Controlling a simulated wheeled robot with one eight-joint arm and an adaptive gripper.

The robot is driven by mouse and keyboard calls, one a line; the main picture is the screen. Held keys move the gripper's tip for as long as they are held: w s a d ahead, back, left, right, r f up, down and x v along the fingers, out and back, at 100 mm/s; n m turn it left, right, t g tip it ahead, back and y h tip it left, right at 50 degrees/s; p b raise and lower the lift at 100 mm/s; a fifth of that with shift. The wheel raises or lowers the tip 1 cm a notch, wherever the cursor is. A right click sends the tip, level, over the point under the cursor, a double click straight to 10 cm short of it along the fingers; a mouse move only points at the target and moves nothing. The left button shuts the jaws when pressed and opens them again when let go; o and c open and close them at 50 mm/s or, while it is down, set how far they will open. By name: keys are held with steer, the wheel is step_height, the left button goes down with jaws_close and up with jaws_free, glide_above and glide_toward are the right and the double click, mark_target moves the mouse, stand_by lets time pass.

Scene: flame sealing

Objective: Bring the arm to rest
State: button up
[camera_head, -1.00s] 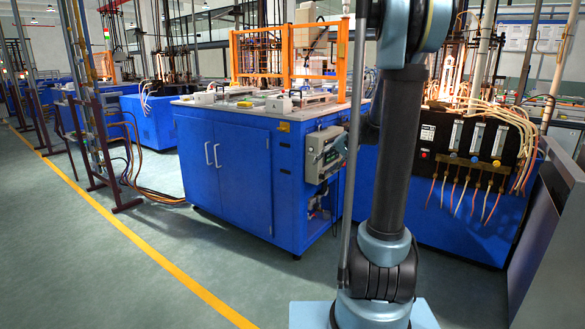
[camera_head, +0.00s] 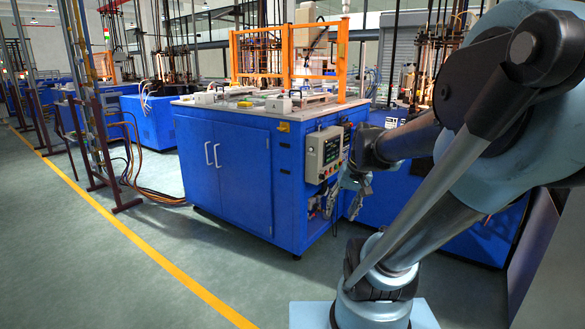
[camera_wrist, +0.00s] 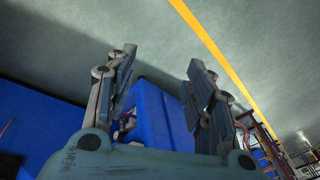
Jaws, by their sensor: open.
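My gripper (camera_head: 345,200) hangs at the end of my folded arm, in front of the right side of the blue cabinet (camera_head: 235,185) in the head view. In the wrist view, the two fingers of my gripper (camera_wrist: 160,75) stand well apart with nothing between them. The blue cabinet (camera_wrist: 157,110) shows behind the fingers, beyond the gap. I cannot tell from the head view how far the fingers are from the cabinet's side. No held object shows.
A control panel (camera_head: 325,155) is on the cabinet's right side, close to my gripper. An orange frame (camera_head: 290,52) stands on the cabinet top. A pipe rack with hoses (camera_head: 95,130) stands left. The floor with a yellow line (camera_head: 130,235) is clear at front left.

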steer(key=s+d+f+h, duration=0.1)
steer(key=s+d+f, duration=0.1)
steer(key=s, duration=0.2)
steer(key=s+d+f+n+h, duration=0.1)
steer(key=s+f, duration=0.2)
steer(key=s, duration=0.2)
steer(key=shift+d+f, duration=0.3)
steer(key=shift+d, duration=0.1)
